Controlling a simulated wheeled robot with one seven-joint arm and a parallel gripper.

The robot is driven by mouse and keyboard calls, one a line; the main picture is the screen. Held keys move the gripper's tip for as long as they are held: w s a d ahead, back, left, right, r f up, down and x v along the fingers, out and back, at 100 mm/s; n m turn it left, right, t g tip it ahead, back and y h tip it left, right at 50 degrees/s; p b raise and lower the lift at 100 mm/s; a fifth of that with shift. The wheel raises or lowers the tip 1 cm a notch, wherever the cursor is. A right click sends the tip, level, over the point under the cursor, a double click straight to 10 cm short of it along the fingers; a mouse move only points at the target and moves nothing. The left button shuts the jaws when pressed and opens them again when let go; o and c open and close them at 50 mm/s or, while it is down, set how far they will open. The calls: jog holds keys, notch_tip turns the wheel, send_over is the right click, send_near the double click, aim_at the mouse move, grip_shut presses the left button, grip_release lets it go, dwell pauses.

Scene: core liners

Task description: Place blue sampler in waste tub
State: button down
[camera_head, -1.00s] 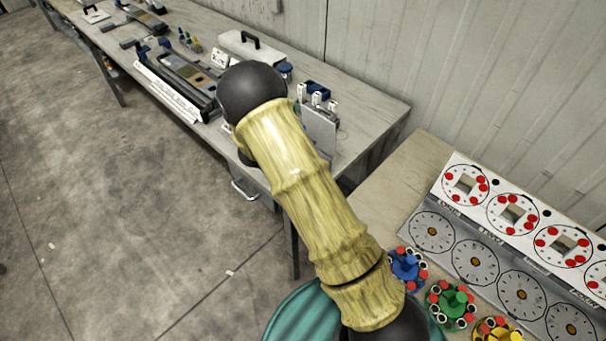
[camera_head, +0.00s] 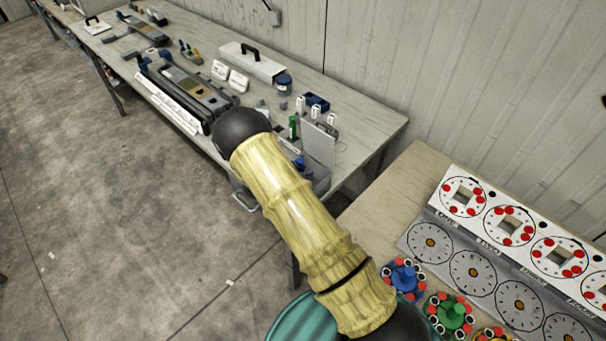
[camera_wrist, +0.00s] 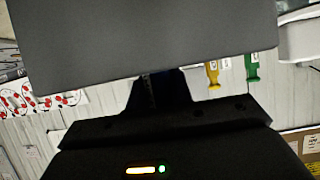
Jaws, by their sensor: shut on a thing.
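My gripper (camera_wrist: 158,108) shows dark at the bottom of the wrist view, shut on a dark, bluish piece (camera_wrist: 168,86) that looks like the blue sampler. Most of that piece is hidden by a broad grey surface across the top and by the jaws. A yellow sampler (camera_wrist: 213,75) and a green sampler (camera_wrist: 252,68) show beyond it, apart from the jaws. In the head view my arm hides the gripper. A small blue-lidded tub (camera_head: 283,82) stands on the long table; I cannot tell whether it is the waste tub.
The long grey table (camera_head: 365,125) carries a white case (camera_head: 250,65), a dark tray (camera_head: 185,90), a blue box (camera_head: 317,102) and a grey upright panel (camera_head: 318,145). At right stands a dial board (camera_head: 470,270) with blue, green and yellow knobbed pieces before it.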

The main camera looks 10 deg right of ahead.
jog(key=shift+f, duration=0.95)
jog(key=shift+f, duration=0.1)
jog(key=c, duration=1.3)
grip_release()
jog(key=shift+o, duration=0.2)
